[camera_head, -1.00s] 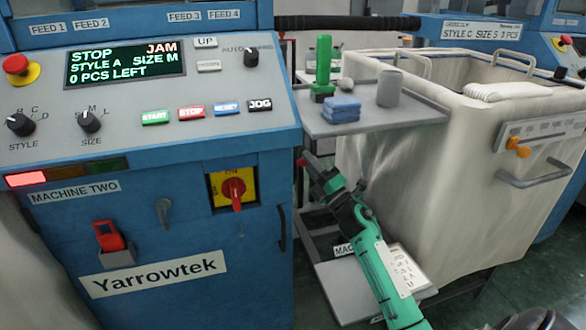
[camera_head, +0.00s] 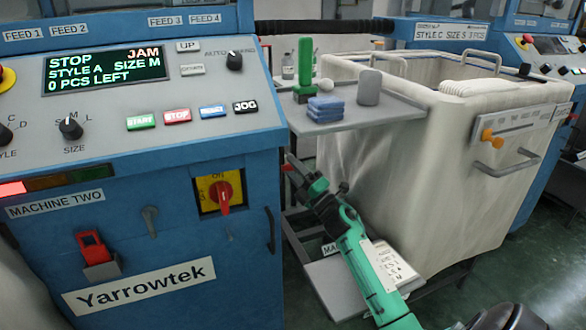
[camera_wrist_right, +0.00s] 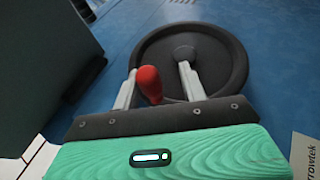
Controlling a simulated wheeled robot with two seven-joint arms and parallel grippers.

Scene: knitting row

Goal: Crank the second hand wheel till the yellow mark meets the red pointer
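The black hand wheel (camera_wrist_right: 190,62) is on the blue side of a machine in the right wrist view. Its red knob (camera_wrist_right: 149,85) stands out towards me. My right gripper (camera_wrist_right: 157,88) is open, its two pale fingers apart on either side of the knob. The knob is near the left finger, with a gap to the right one. In the head view my green right arm reaches up and left, and the gripper (camera_head: 300,168) is beside machine two's (camera_head: 180,270) right side; the wheel is hidden there. I see no yellow mark or red pointer. My left gripper is out of view.
Machine two's screen (camera_head: 106,70) reads STOP, JAM, 0 PCS LEFT. A grey shelf (camera_head: 385,112) above my right arm holds a green-handled tool (camera_head: 305,65), blue folded cloths (camera_head: 325,108) and a grey cylinder (camera_head: 369,86). A large cloth bin (camera_head: 430,170) stands to the right.

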